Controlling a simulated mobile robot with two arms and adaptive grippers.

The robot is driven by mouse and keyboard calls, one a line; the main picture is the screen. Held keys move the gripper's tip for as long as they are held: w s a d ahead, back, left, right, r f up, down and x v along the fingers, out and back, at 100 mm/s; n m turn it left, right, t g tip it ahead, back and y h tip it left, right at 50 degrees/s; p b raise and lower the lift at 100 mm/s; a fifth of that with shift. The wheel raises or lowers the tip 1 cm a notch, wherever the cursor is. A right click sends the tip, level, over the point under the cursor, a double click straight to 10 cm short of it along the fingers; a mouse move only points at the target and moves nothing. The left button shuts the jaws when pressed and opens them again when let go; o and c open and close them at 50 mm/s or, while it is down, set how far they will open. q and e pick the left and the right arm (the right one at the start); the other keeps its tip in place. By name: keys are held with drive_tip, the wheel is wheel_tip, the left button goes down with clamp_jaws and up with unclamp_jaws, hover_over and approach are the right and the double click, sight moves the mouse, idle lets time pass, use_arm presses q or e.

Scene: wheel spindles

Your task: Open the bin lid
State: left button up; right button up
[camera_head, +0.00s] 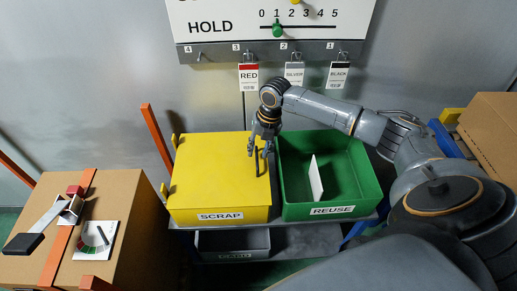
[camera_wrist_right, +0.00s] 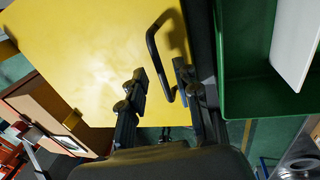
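The yellow scrap bin (camera_head: 215,208) stands at the middle with its flat yellow lid (camera_head: 212,165) down. A black bar handle (camera_wrist_right: 152,52) stands on the lid near its right edge. My right gripper (camera_head: 257,152) reaches down over the lid's right side, by the handle. In the right wrist view its two fingers (camera_wrist_right: 161,83) are apart, and the near end of the handle appears between them. I cannot tell whether a finger touches it. My left gripper is in neither view.
The green reuse bin (camera_head: 363,165) is open beside the scrap bin and holds a white panel (camera_head: 315,180). A grey bin (camera_head: 233,241) sits on the shelf below. A cardboard box (camera_head: 140,225) is at left. Tags, including the red one (camera_head: 248,80), hang on the wall rail.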

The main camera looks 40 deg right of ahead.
drive_tip(key=shift+f, duration=0.25)
clamp_jaws()
